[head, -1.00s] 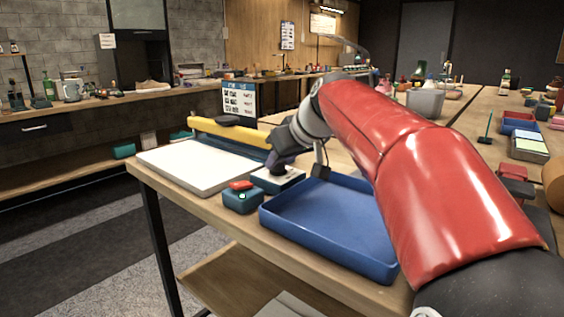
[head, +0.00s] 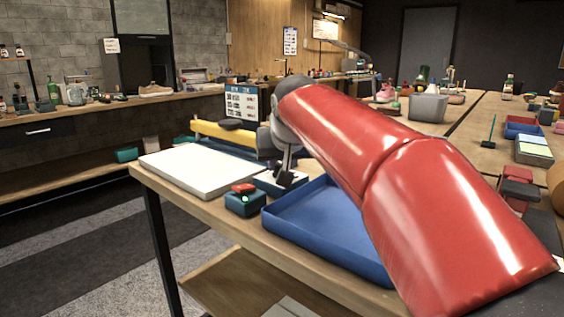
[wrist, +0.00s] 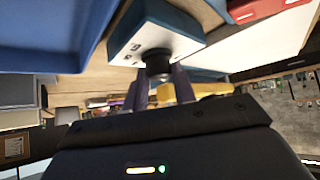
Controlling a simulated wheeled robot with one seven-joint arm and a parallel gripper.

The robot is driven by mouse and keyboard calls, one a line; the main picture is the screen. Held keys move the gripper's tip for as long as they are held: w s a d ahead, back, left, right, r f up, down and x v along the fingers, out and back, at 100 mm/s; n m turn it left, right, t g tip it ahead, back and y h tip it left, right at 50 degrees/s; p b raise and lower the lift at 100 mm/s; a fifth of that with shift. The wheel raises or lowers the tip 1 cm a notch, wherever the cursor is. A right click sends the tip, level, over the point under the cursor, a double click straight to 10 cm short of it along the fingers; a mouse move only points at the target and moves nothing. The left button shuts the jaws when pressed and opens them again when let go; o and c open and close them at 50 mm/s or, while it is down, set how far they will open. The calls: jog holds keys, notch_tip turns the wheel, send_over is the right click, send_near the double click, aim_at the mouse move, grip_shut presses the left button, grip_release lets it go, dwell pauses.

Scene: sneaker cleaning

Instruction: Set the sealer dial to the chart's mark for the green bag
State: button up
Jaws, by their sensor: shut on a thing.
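The sealer has a yellow bar (head: 212,135) and a white plate (head: 195,170) at the left end of the table. Its dial box (head: 268,181) has a white top and stands in front of the bar. In the wrist view, a dark round dial (wrist: 158,62) sits on the box's white numbered face (wrist: 180,42). My gripper (head: 285,180) points down at the box. In the wrist view my gripper (wrist: 160,82) is shut on the dial, one finger on each side. The dial's setting is unreadable. The chart (head: 242,103) stands behind the sealer, its text too small to read. I cannot identify a green bag.
A teal box with a red button (head: 245,200) stands left of an empty blue tray (head: 325,225). The tray lies just right of the dial box, under my arm. The table's front edge (head: 215,222) is close.

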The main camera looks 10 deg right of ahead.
jog(key=o, duration=1)
jog(key=v, duration=0.7)
jog(key=shift+s+r, duration=0.3)
